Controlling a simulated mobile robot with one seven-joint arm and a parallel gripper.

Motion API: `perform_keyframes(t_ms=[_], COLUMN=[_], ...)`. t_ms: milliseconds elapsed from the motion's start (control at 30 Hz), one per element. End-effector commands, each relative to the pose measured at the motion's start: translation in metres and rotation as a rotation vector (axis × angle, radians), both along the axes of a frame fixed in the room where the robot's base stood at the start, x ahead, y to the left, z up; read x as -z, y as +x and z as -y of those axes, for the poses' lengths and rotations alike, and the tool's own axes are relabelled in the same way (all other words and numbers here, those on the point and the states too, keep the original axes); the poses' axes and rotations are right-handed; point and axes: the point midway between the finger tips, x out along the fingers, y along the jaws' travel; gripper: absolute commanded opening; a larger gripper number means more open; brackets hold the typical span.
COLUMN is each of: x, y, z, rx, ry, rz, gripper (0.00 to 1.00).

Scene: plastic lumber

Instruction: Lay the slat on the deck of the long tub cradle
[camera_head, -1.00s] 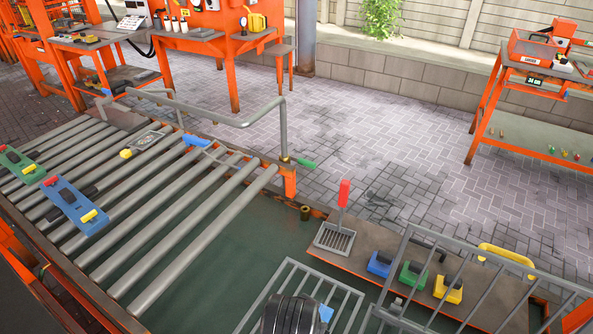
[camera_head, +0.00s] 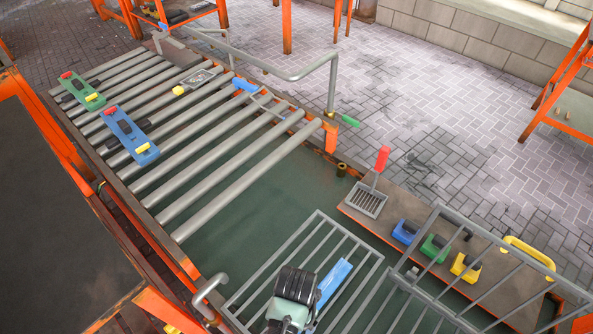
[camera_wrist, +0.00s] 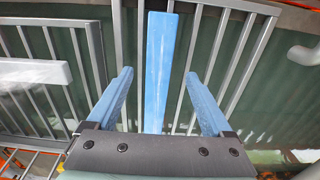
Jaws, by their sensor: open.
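A blue slat (camera_head: 333,283) lies on or just above the bars of a grey barred cradle (camera_head: 318,222) at the bottom of the head view. It shows lengthwise in the wrist view (camera_wrist: 158,45), over grey bars. My gripper (camera_wrist: 158,75) is open, with a finger on each side of the slat's line and a gap on both sides. I cannot tell how far below the fingertips the slat is. In the head view my wrist hides part of the slat and cradle. A second barred cradle (camera_head: 480,236) stands to the right; which is the long one is unclear.
A roller conveyor (camera_head: 215,190) fills the left, carrying a blue tool (camera_head: 128,135) and a green one (camera_head: 80,88). A board (camera_head: 400,268) at right holds a red-handled scoop (camera_head: 370,197) and coloured blocks (camera_head: 436,247). A white bar (camera_wrist: 30,74) shows left in the wrist view.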

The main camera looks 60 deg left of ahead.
Motion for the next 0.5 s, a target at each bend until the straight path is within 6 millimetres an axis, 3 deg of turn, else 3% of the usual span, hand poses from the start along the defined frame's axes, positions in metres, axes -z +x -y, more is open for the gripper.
perform_keyframes(t_ms=[300,500], x=[0.044,0.048], y=[-0.001,0.0], z=[0.002,0.002], rx=[-0.001,0.0], ry=[0.0,0.0], rz=[-0.001,0.0], gripper=[0.85,0.85])
